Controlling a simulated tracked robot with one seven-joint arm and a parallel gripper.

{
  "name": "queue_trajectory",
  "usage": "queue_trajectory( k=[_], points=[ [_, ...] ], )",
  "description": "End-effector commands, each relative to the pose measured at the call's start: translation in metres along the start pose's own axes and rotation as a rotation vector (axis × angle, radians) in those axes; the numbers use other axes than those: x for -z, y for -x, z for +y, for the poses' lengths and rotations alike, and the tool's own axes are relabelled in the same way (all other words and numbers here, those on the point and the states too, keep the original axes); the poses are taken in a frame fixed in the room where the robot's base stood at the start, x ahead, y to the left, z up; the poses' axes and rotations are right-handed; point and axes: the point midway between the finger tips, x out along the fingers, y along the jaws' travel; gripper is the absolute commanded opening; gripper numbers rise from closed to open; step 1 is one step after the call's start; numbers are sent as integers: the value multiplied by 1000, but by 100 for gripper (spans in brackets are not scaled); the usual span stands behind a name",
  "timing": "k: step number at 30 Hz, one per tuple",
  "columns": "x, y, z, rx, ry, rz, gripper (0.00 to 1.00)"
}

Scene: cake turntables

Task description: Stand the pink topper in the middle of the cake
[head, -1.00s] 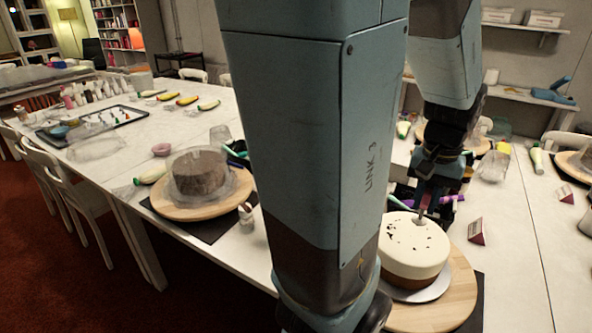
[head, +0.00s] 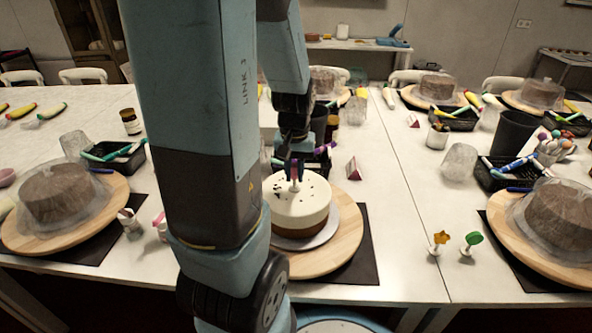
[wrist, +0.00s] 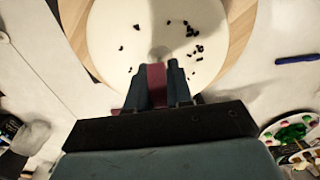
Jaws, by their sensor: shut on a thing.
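The cake (head: 300,207), cream on top and brown below with dark flecks, stands on a white board on a wooden turntable (head: 346,240). It also shows in the wrist view (wrist: 130,31). My gripper (head: 294,171) points down over the cake top, near its middle. In the wrist view my gripper (wrist: 157,88) is shut on the pink topper (wrist: 157,82), whose pink part shows between the fingers. The topper's pale foot (head: 294,186) is below the fingertips, at the cake top. I cannot tell whether it touches the cake. The fingers hide most of the topper.
Wrapped brown cakes (head: 57,192) on turntables stand left and right. Yellow (head: 440,238) and green (head: 474,239) toppers stand on the right. A pink-and-white card (head: 353,169) stands behind the cake. A black tray of pens (head: 512,172) is farther right. The table just right of the turntable is clear.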

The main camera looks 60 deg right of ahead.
Motion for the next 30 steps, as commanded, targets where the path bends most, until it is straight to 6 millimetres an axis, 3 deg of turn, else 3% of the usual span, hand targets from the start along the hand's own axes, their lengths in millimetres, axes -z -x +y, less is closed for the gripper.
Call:
queue_trajectory(
  k=[11,12,19,30],
  points=[
    [0,-3,0,0,1,1,0],
    [0,-3,0,0,0,1,23],
    [0,-3,0,0,0,1,45],
    [1,3,0,-1,0,3,46]
  ],
)
